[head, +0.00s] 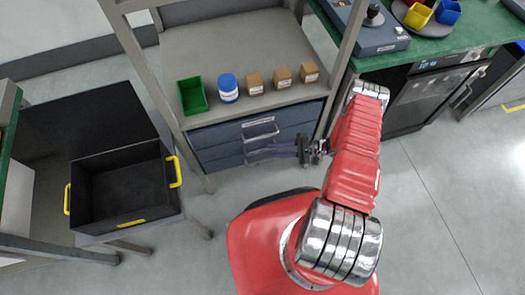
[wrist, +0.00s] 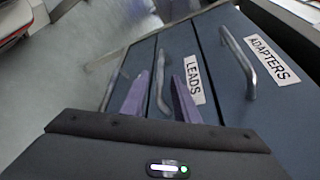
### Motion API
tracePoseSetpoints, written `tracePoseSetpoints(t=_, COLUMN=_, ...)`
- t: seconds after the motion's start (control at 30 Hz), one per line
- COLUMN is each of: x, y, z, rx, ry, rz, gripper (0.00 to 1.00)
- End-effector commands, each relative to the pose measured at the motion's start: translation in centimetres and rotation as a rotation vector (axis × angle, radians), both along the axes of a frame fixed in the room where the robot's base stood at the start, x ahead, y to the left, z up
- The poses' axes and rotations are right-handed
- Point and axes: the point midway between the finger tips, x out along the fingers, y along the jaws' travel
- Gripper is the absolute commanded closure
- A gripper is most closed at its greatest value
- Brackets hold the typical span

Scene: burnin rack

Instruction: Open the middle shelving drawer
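A blue-grey drawer unit (head: 215,148) sits under the shelf in the head view, its drawers looking shut. In the wrist view, the middle drawer, labelled LEADS (wrist: 193,79), lies between the ADAPTERS drawer (wrist: 273,59) and a third drawer at left. The middle drawer's upright-looking metal handle (wrist: 161,88) appears between the two purple fingers of my gripper (wrist: 160,76). The fingers are apart, one on each side of the handle; I cannot tell whether they touch it. In the head view my gripper (head: 276,149) is at the drawer fronts, partly covering the lower handles.
The shelf (head: 240,50) above holds a green bin (head: 192,96), a blue-lidded jar (head: 228,88) and several small brown boxes (head: 282,76). A black open crate (head: 120,190) stands left. A green bench (head: 470,30) is at right. Shelf posts flank the drawers.

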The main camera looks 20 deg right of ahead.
Motion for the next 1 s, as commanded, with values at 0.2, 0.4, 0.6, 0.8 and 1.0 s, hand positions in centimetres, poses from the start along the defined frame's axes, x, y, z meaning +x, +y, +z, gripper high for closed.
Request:
tracePoseSetpoints(t=0.2, x=1.0, y=3.0, z=-0.7, rx=0.0, ry=0.002, rz=0.003, gripper=0.72)
tracePoseSetpoints(t=0.4, x=1.6, y=4.7, z=-1.1, rx=0.0, ry=0.0, rz=0.001, gripper=0.72)
tracePoseSetpoints(t=0.6, x=1.8, y=5.0, z=-1.2, rx=0.0, ry=0.0, rz=0.0, gripper=0.72)
tracePoseSetpoints(t=0.8, x=1.8, y=5.0, z=-1.2, rx=0.0, ry=0.0, rz=0.0, gripper=0.75)
tracePoseSetpoints(t=1.0, x=1.8, y=5.0, z=-1.2, rx=0.0, ry=0.0, rz=0.0, gripper=0.89)
